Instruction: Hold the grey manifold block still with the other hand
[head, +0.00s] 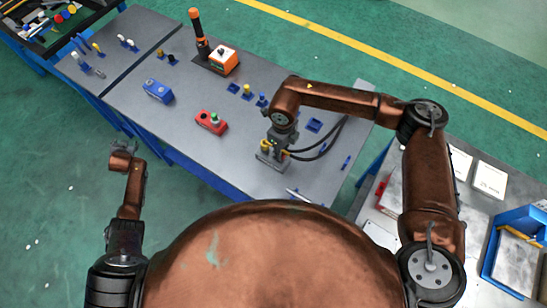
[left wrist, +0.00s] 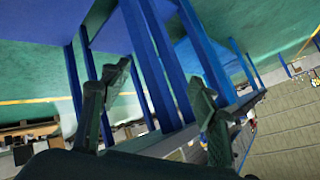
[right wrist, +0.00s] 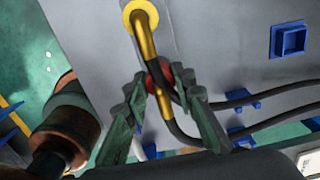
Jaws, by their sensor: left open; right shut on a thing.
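The grey manifold block (head: 264,160) stands near the front edge of the grey table, partly hidden under my right arm. A yellow hose end (right wrist: 145,38) with a black hose runs between the fingers of my right gripper (right wrist: 163,80), which is shut on it. A red round part (right wrist: 158,72) shows at the fingertips. In the head view my right gripper (head: 277,142) is over the block. My left gripper (head: 122,146) is open and empty, off the table's left front side. In the left wrist view its fingers (left wrist: 158,88) are spread, facing blue table legs.
A red block (head: 211,122), a blue block (head: 158,90) and an orange box (head: 223,60) stand on the table (head: 180,60). Black hoses (head: 325,146) run right from the block, near blue clips. A side table with a blue tray (head: 490,262) is at right.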

